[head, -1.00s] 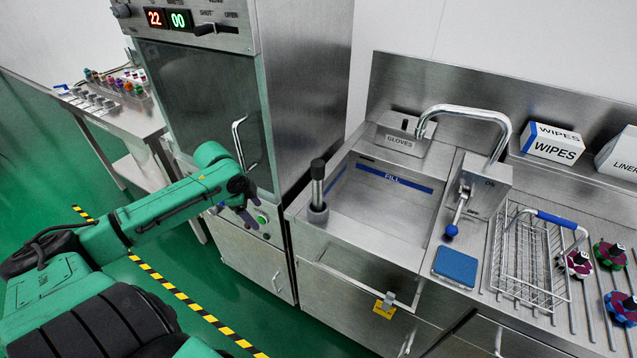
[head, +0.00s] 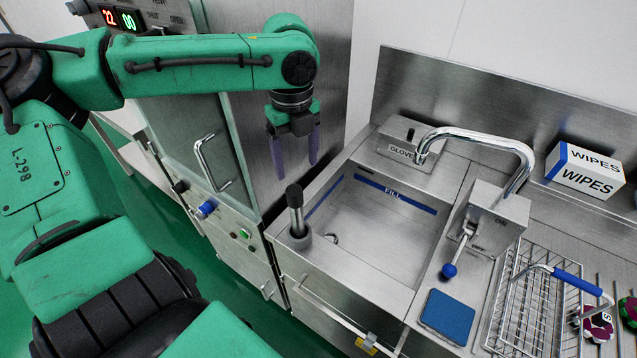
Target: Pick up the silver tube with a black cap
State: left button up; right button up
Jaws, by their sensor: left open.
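The silver tube with a black cap (head: 297,218) stands upright in a dark grey round holder (head: 298,238) at the left rim of the sink in the head view. The black cap (head: 294,195) is on top. My left gripper (head: 294,168) is open and empty, pointing down. Its purple fingers hang just above the cap in the picture, with a visible gap between fingertips and cap. My right gripper is not in view.
The steel sink (head: 370,235) lies right of the tube, with a curved faucet (head: 490,140). The washer cabinet (head: 240,130) stands at left. A blue sponge (head: 447,316), wire basket (head: 540,310) and wipes box (head: 585,170) are on the right.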

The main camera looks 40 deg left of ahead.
pick_arm(q)
jog(key=shift+f, duration=0.25)
send_over(297, 209)
jog(key=a, duration=0.1)
jog(key=f, duration=0.5)
jog(key=shift+w+a+f+p, duration=0.1)
jog(key=shift+a+f+p, duration=0.1)
jog(key=shift+p, duration=0.1)
jog(key=f, duration=0.2)
jog(key=shift+w+f, duration=0.4)
notch_tip(297, 209, down, 4)
jog(key=shift+w+d+f+p, duration=0.1)
jog(key=shift+f+p, duration=0.15)
jog(key=shift+p, duration=0.25)
jog(key=shift+f, duration=0.25)
grip_shut()
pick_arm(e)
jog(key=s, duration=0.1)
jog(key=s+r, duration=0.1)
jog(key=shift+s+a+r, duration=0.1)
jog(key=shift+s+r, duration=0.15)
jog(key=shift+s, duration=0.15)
